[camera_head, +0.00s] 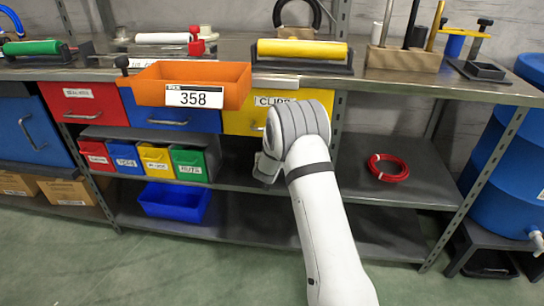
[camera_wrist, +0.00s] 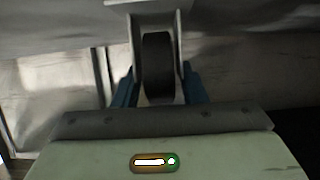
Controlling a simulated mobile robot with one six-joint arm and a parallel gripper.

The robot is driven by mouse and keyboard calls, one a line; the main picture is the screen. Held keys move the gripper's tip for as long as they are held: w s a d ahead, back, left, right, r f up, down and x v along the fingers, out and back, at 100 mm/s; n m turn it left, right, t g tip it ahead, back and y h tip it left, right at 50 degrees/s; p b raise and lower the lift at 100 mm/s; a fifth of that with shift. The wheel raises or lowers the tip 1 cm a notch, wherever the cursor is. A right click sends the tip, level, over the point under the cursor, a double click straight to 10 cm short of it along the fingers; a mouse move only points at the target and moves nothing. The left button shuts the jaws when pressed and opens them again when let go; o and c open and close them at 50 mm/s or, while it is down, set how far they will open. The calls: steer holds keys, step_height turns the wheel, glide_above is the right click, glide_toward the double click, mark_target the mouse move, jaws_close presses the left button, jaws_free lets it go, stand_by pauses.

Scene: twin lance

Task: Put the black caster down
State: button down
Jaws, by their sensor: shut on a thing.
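The black caster (camera_wrist: 157,68) shows in the wrist view as a dark wheel in a grey metal fork with a plate at the top. My gripper (camera_wrist: 159,88) has one blue finger on each side of the caster and is shut on it. In the head view my arm reaches to the shelf unit, with its wrist in front of the opening below the yellow drawer. My fingers and the caster are hidden there. I cannot tell whether the caster touches a surface.
The middle shelf (camera_head: 345,185) holds small coloured bins at the left and a red cable coil (camera_head: 388,168) at the right. A blue bin (camera_head: 175,202) stands on the lower shelf. An orange bin (camera_head: 192,84) marked 358 sticks out at the worktop edge. A blue barrel (camera_head: 500,180) stands far right.

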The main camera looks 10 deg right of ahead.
steer(key=c, duration=0.9)
jaws_free()
steer(key=shift+f, duration=0.1)
